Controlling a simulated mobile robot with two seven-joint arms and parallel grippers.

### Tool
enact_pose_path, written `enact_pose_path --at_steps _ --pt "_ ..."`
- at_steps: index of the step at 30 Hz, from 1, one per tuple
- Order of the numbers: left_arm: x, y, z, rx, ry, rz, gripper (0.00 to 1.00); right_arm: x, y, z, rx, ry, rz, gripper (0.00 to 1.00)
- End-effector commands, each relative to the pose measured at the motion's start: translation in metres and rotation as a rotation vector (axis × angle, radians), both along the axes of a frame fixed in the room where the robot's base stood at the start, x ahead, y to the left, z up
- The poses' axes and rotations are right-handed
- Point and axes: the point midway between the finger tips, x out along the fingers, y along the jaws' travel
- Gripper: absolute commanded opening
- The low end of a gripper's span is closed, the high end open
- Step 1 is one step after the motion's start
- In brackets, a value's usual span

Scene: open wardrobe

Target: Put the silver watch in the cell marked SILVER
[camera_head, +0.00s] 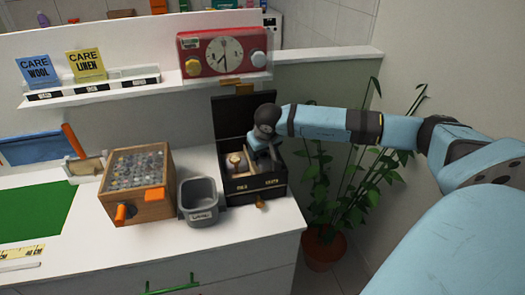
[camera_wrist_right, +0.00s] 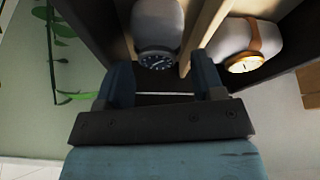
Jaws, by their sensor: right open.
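The open black watch box (camera_head: 240,186) stands at the counter's right end, its lid raised behind it. A gold watch (camera_head: 234,159) sits in its left cell; it also shows in the right wrist view (camera_wrist_right: 246,64), on a grey cushion with a brown strap. A dark-faced watch with a pale metal rim (camera_wrist_right: 157,60), apparently the silver one, is on a grey cushion in the adjoining cell. My right gripper (camera_wrist_right: 162,75) is open over that cell, fingers toward either side of the watch; contact cannot be told. The box's front labels are too small to read. My left gripper is not in view.
A grey bin (camera_head: 198,203) stands just left of the box, with a wooden case with orange handles (camera_head: 134,193) beyond it. A red clock unit (camera_head: 222,52) is on the ledge behind. A potted plant (camera_head: 322,250) stands right of the counter.

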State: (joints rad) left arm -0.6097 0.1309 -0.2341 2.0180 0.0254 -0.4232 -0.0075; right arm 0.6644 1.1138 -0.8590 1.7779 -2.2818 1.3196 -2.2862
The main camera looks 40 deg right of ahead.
Motion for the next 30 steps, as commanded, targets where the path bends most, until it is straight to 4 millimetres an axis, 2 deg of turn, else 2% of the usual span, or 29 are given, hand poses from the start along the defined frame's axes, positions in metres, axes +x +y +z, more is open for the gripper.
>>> enact_pose_path --at_steps 16,22,30 --pt "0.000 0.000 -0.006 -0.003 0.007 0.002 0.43 -0.033 0.017 0.094 -0.001 -0.004 0.000 0.62" --pt "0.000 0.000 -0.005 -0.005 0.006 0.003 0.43 -0.038 0.020 0.108 -0.001 -0.002 0.000 0.62" --pt "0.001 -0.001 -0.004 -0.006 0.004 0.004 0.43 -0.039 0.020 0.109 -0.001 -0.001 0.000 0.62"
